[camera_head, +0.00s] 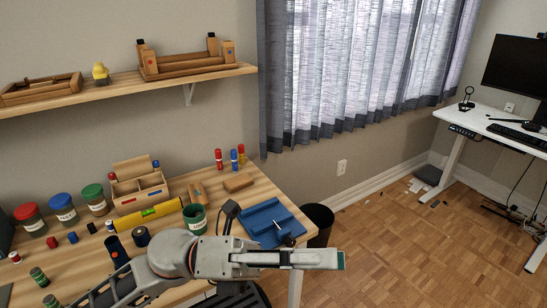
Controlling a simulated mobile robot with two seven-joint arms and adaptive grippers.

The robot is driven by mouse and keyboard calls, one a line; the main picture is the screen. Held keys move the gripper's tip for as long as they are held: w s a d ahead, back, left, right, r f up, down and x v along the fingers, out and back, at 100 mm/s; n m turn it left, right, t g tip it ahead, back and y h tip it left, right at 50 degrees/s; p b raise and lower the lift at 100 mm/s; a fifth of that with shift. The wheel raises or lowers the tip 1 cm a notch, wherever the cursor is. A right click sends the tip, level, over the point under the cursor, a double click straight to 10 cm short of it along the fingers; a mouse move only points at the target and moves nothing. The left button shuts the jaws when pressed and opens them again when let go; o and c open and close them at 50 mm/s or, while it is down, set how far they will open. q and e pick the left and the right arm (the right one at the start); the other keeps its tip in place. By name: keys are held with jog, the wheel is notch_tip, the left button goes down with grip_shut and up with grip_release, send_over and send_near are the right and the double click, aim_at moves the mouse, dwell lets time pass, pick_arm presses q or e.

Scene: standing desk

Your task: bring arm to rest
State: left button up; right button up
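My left arm (180,254) comes in from the lower left and stretches to the right across the front of the wooden desk (262,188). My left gripper (338,260) is at its right end, out past the desk's right edge and above the parquet floor. I see it from the side, so I cannot tell whether its fingers are open or shut. No object shows at its tip. My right gripper is not in view.
A blue tray (262,216) lies just behind the arm. A green cup (195,218), a yellow level (148,213) and lidded jars (63,209) stand on the desk. A black bin (318,224) stands right of it. Open floor (420,250) lies farther right.

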pick_arm(q)
jog(key=w+a+f+n+t+h, duration=0.1)
jog(key=w+a+n+t+h, duration=0.15)
jog(key=w+n+t, duration=0.55)
jog(key=w+a+f+n+t+y, duration=0.45)
jog(key=f+n+t, duration=0.3)
jog(key=n, duration=0.35)
jog(key=w+a+f+n+t+y, duration=0.3)
jog(key=a+f+n+t+y, duration=0.35)
jog(key=n, duration=0.45)
jog(key=s+a+f+n+g+y, duration=0.2)
jog(key=s+a+f+n+y, duration=0.1)
jog(key=f, duration=0.7)
jog(key=s+a+f+n+g+y, duration=0.2)
jog(key=s+f, duration=0.5)
jog(key=f, duration=0.4)
jog(key=s+a+f+n+g+y, duration=0.2)
jog(key=s+a+f+n+y, duration=0.2)
jog(key=a+f, duration=0.4)
notch_tip(320, 180, down, 3)
jog(key=s+n, duration=0.1)
jog(key=n, duration=0.1)
jog(key=shift+r+n+y, duration=0.2)
jog(key=shift+n+y, duration=0.1)
jog(key=shift+y, duration=0.05)
jog(key=shift+c, duration=0.4)
